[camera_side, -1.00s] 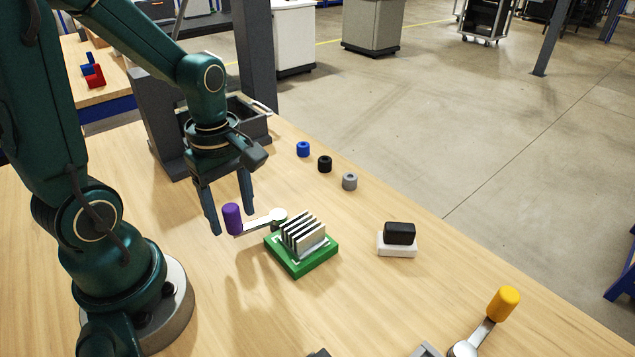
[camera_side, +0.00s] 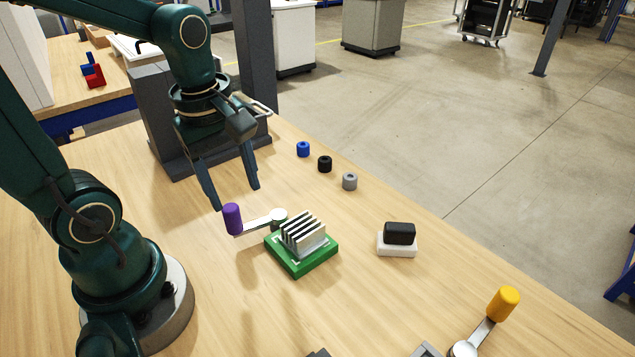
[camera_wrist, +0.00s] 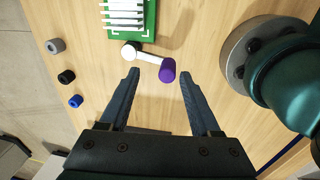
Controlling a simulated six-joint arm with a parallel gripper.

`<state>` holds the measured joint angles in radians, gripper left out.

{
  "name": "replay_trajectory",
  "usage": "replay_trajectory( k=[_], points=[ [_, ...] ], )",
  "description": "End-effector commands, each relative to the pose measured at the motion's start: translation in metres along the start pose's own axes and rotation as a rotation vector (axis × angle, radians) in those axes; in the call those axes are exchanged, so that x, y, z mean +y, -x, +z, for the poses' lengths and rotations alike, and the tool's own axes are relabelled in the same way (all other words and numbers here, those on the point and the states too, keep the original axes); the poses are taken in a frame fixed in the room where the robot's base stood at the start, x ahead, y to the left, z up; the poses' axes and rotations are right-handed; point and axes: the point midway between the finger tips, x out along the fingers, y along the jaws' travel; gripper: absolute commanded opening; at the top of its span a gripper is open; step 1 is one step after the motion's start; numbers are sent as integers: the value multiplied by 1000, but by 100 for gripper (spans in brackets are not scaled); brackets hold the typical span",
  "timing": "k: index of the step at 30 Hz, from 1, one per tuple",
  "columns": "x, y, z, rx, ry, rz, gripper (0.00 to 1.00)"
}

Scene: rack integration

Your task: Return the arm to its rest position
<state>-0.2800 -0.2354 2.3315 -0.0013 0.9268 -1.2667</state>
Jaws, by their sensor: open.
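My gripper (camera_side: 238,197) is open and empty, raised above the table behind the purple-handled lever. In the wrist view my gripper (camera_wrist: 159,75) has its fingers spread, with the purple handle (camera_wrist: 167,70) showing between and beyond the fingertips. In the side view the purple handle (camera_side: 232,218) stands upright on a silver arm (camera_side: 258,223), apart from the fingers.
Blue (camera_side: 303,149), black (camera_side: 325,164) and grey (camera_side: 349,181) cylinders stand along the table's far edge. A black block (camera_side: 400,233) sits on a white one. A yellow-handled lever (camera_side: 503,303) is at front right. A dark grey rack (camera_side: 165,125) stands behind my gripper.

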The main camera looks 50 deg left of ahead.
Motion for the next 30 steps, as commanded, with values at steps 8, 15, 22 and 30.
replay_trajectory(
  k=[8,15,22,30],
  points=[
    [-6,42,39,118,-798,280,64],
    [-14,50,49,243,-1342,339,64],
    [-14,48,48,274,-1517,317,64],
    [-14,49,48,275,-1522,316,64]
  ],
)
